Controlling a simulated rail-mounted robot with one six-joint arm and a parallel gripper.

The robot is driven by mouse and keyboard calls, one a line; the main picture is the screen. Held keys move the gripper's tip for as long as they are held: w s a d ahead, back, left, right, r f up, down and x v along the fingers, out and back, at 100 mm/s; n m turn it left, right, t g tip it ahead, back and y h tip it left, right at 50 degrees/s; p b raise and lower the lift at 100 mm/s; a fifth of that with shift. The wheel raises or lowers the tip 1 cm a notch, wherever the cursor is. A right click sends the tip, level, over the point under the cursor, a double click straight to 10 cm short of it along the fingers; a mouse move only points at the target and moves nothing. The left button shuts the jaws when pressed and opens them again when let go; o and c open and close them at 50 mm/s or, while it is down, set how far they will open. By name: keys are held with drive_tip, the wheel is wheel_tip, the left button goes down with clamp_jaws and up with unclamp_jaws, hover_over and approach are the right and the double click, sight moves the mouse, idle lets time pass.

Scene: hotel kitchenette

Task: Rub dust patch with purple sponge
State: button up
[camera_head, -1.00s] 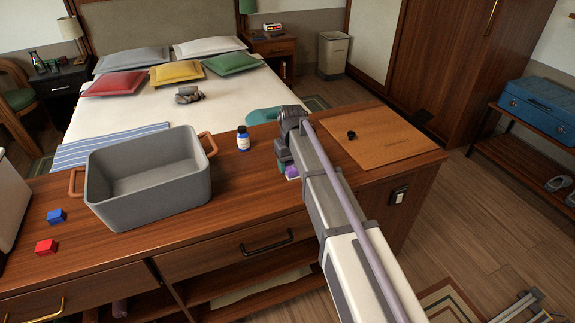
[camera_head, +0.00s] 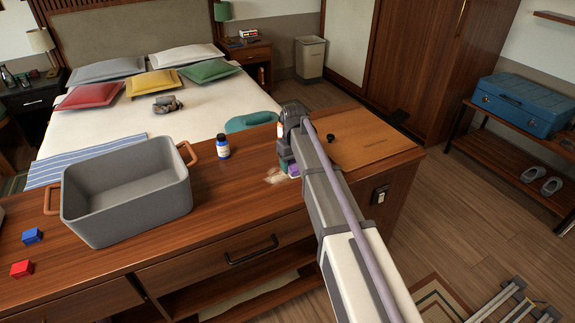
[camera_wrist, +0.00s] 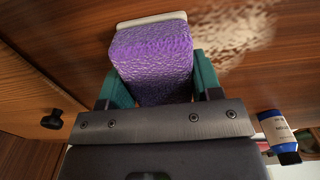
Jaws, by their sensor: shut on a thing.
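The purple sponge (camera_wrist: 152,58) is between the teal fingers of my gripper (camera_wrist: 160,85) in the wrist view, and the gripper is shut on it. A pale strip shows along the sponge's far edge. In the head view a bit of the sponge (camera_head: 293,170) shows below my gripper (camera_head: 288,160), low over the wooden counter. The dust patch (camera_wrist: 236,32) is a pale speckled smear on the counter, right beside the sponge in the wrist view. In the head view the dust patch (camera_head: 275,176) lies just left of the gripper. I cannot tell whether the sponge touches the counter.
A grey bin with brown handles (camera_head: 128,200) stands left on the counter (camera_head: 225,205). A blue-and-white bottle (camera_head: 223,147) stands behind the dust. A wooden board (camera_head: 365,138) with a small black object (camera_head: 331,138) lies right of my arm. Red (camera_head: 22,268) and blue (camera_head: 32,236) blocks lie far left.

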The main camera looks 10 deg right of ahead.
sight(261, 182)
drive_tip(key=shift+s+f, duration=0.1)
drive_tip(key=shift+s, duration=0.3)
drive_tip(key=shift+s+a, duration=0.25)
drive_tip(key=shift+a, duration=0.25)
drive_tip(key=shift+s+a, duration=0.15)
drive_tip(key=shift+a, duration=0.6)
drive_tip(key=shift+s+a, duration=0.1)
drive_tip(key=shift+a, duration=0.65)
drive_tip(key=shift+s+a, duration=0.3)
drive_tip(key=shift+a, duration=0.55)
drive_tip(key=shift+s+a, duration=0.25)
drive_tip(key=shift+a, duration=0.55)
drive_tip(key=shift+s+a, duration=0.25)
drive_tip(key=shift+a, duration=0.8)
drive_tip(key=shift+s+a, duration=0.25)
drive_tip(key=shift+a, duration=0.75)
drive_tip(key=shift+w+d, duration=0.5)
drive_tip(key=shift+d, duration=1.35)
drive_tip(key=shift+w+d, duration=0.55)
drive_tip(key=shift+d, duration=1.35)
drive_tip(key=shift+w+d, duration=0.5)
drive_tip(key=shift+d, duration=1.35)
